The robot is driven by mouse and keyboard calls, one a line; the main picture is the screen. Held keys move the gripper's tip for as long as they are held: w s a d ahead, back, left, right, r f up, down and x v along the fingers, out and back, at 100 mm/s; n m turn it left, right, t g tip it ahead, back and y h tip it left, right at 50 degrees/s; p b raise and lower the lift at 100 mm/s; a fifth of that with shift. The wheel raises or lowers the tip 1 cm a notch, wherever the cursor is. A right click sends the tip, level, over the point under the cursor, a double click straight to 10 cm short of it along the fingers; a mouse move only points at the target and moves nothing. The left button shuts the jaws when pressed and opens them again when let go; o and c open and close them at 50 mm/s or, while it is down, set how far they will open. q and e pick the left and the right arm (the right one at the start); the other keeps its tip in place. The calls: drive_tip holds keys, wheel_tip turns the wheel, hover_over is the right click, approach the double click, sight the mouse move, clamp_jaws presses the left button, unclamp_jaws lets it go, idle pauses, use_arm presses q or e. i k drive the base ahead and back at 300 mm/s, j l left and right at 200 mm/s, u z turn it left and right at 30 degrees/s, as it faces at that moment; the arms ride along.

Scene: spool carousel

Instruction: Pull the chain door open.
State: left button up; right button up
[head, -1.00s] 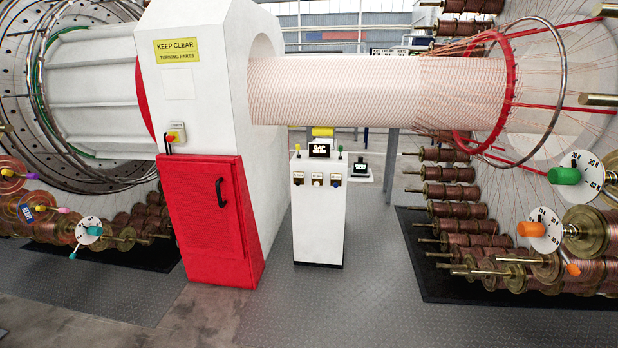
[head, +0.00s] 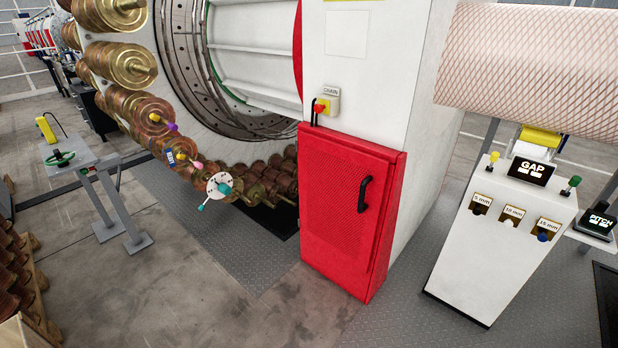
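The chain door (head: 338,215) is a red panel on the lower front of the white machine housing (head: 365,70). It looks shut. Its black bar handle (head: 364,194) stands upright near the door's right edge. A small box labelled CHAIN (head: 330,98), with a red knob (head: 320,106) on yellow, sits just above the door's top left. Neither of my grippers shows in the head view, so their places and states are hidden.
A white GAP console (head: 500,235) stands to the right of the door. Copper spools (head: 262,185) on the carousel are close on the left. A grey stand with a green handwheel (head: 60,158) is farther left. The floor (head: 270,315) before the door is clear.

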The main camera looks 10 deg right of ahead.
sight(341, 187)
drive_tip(key=i+j+z, duration=0.15)
drive_tip(key=i+j, duration=0.2)
drive_tip(key=i, duration=0.25)
drive_tip(key=i+j+z, duration=0.15)
drive_tip(key=i+j, duration=0.3)
drive_tip(key=i, duration=0.1)
